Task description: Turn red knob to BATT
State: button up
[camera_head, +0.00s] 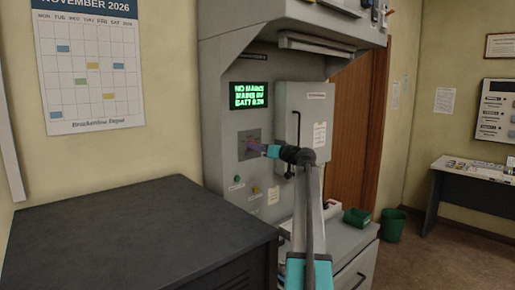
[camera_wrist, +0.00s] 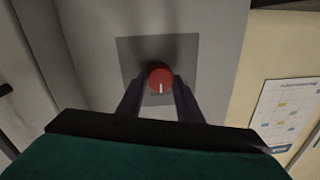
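The red knob (camera_wrist: 160,78) shows in the wrist view on a grey square plate (camera_wrist: 128,58). Its white pointer mark points down in that picture; no position labels are legible. My gripper (camera_wrist: 160,84) has one dark finger on each side of the knob. The fingertips are very close to its sides, but I cannot tell whether they touch. In the head view, my gripper (camera_head: 258,147) reaches the same plate on the grey console (camera_head: 215,110), and its fingers mostly hide the knob.
A green-lit screen (camera_head: 249,95) above the plate shows "NO MAINS" and a BATT line. A grey door box (camera_head: 290,105) with a handle is just right of my gripper. Green (camera_head: 237,179) and yellow (camera_head: 256,189) buttons sit below. A dark cabinet top (camera_head: 130,225) is clear at left.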

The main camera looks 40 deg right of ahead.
jog(key=shift+f+m+b, duration=0.1)
jog(key=shift+m+b, duration=0.3)
jog(key=shift+b, duration=0.05)
jog(key=shift+m+t+h+b, duration=0.3)
jog(key=shift+m+b, duration=1.45)
jog(key=shift+m, duration=4.05)
jog(key=o, duration=1)
jog(key=shift+o, duration=0.2)
jog(key=shift+s, duration=0.2)
